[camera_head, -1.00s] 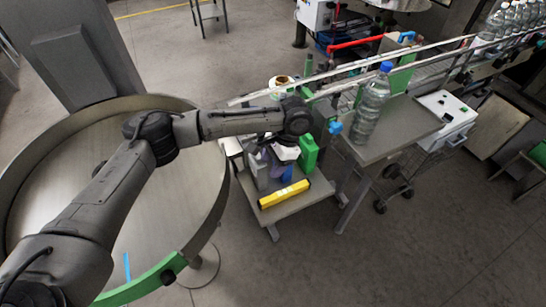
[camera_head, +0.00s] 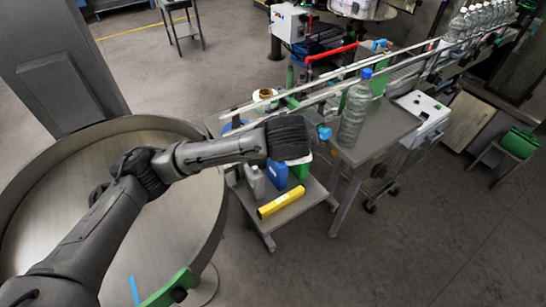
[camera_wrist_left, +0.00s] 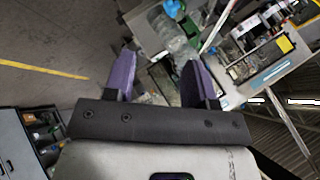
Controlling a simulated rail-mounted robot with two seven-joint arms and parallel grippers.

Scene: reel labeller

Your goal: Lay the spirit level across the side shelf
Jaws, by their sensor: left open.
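The yellow spirit level (camera_head: 282,199) lies flat near the front edge of a low grey shelf (camera_head: 302,207), with nothing holding it. I cannot tell whether this low shelf or the higher grey worktop (camera_head: 385,128) is the side shelf. My left arm reaches over from the left, its wrist above and behind the level. The left gripper's fingers are hidden in the head view. The left wrist view shows my left gripper (camera_wrist_left: 158,62) open, its two purple fingers apart with nothing between them. The right gripper is not in view.
A clear bottle with a blue cap (camera_head: 354,108) stands on the worktop. Blue jug (camera_head: 277,175) and grey jug (camera_head: 255,181) stand behind the level. A conveyor with bottles (camera_head: 470,25) runs to the upper right. A large round table (camera_head: 150,215) is at left.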

